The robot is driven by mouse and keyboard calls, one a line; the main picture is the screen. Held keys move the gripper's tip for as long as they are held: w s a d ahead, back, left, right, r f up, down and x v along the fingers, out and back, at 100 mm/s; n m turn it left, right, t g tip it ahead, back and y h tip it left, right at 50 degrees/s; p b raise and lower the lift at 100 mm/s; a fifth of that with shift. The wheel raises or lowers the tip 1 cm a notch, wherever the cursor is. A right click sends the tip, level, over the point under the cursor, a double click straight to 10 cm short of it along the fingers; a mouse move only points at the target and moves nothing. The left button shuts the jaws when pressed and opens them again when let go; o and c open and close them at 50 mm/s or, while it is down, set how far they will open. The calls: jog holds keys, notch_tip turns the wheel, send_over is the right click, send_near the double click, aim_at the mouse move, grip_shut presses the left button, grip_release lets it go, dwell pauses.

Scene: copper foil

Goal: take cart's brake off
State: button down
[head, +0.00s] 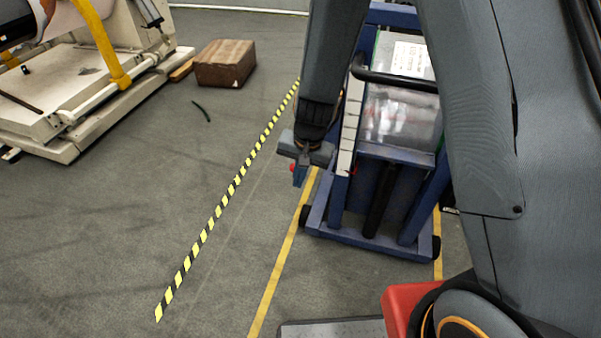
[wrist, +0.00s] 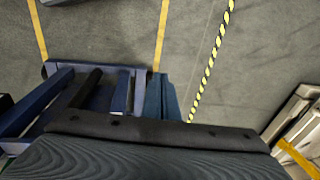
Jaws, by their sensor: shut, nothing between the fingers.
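The cart (head: 345,236) is a blue frame on small dark wheels, with clear panels, at the upper middle right of the head view. In the wrist view its blue base (wrist: 95,68) is at the left. My gripper (head: 300,178) points down at the cart's left side, shut and empty. Its bluish fingers (wrist: 162,98) show in the wrist view beside the cart's frame. A small red part (head: 292,168) shows at the gripper's left edge, mostly hidden; I cannot tell whether it is the brake. I cannot tell whether the gripper touches the cart.
Yellow floor lines (head: 277,270) run beside the cart, and a yellow-black striped line (head: 215,217) lies to its left. A brown box (head: 224,65) and a cream machine (head: 75,110) stand at the upper left. The floor at lower left is clear.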

jog(key=shift+s+a+r, duration=0.1)
jog(key=shift+s+r, duration=0.15)
jog(key=shift+s, duration=0.3)
jog(key=shift+s+a+r, duration=0.1)
jog(key=shift+s+r, duration=0.15)
jog(key=shift+s, duration=0.25)
jog(key=s+d+r+n, duration=0.2)
jog(key=s+d+r, duration=0.4)
jog(key=d+r, duration=0.1)
jog(key=s+d+r+n+h, duration=0.1)
jog(key=s+d+r+n, duration=0.1)
jog(key=s+d+r, duration=0.4)
jog(key=d+r, duration=0.2)
jog(key=d, duration=0.2)
jog(key=shift+s+d+g+h, duration=0.15)
jog(key=shift+s+g+h, duration=0.15)
jog(key=shift+s+g, duration=0.1)
